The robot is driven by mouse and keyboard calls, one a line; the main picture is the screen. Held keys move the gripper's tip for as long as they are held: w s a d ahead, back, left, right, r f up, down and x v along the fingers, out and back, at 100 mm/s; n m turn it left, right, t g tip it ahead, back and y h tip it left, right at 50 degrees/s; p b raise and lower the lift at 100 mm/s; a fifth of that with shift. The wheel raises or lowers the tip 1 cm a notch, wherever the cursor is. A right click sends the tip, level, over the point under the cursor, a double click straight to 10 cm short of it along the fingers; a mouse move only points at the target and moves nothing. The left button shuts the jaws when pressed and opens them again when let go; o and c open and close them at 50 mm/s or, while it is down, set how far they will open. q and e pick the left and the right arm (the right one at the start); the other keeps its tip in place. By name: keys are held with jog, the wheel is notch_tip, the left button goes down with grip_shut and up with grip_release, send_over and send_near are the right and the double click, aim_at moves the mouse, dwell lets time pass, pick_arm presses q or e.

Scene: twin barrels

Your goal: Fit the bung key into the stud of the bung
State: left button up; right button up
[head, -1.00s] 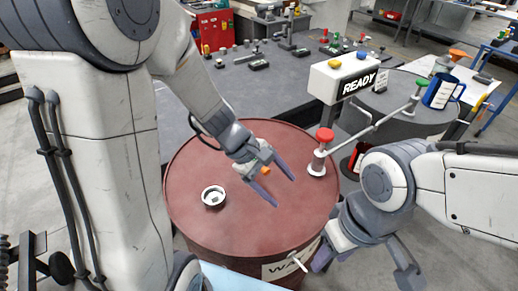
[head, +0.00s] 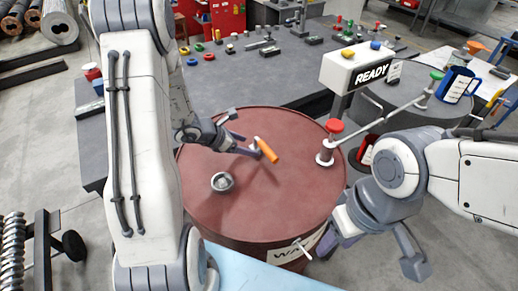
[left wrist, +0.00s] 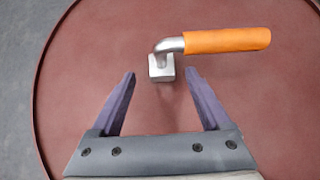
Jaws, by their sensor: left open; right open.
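The bung key has an orange handle (head: 266,150) and a metal crank ending in a square socket block (left wrist: 161,68). It appears to rest on the red barrel's lid (head: 240,215). My left gripper (left wrist: 161,76) is open, its fingertips to either side of the socket block with gaps on both sides. In the head view my left gripper (head: 250,146) is low over the lid at the key. The bung (head: 222,182) is a round grey piece in the lid, left of and nearer than the key. Its stud is too small to make out clearly. My right gripper (head: 372,262) is open beside the barrel.
A pipe fitting with a red knob (head: 334,126) stands at the lid's right edge. Behind it is a READY sign box (head: 357,70). A grey bench (head: 275,75) with small parts lies behind. The lid's front is clear.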

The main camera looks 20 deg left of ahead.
aim_at(253, 147)
pick_arm(q)
jog(key=x, duration=0.4)
jog(key=shift+d+p, duration=0.25)
jog(key=shift+p, duration=0.1)
grip_shut()
jog(key=shift+r, duration=0.15)
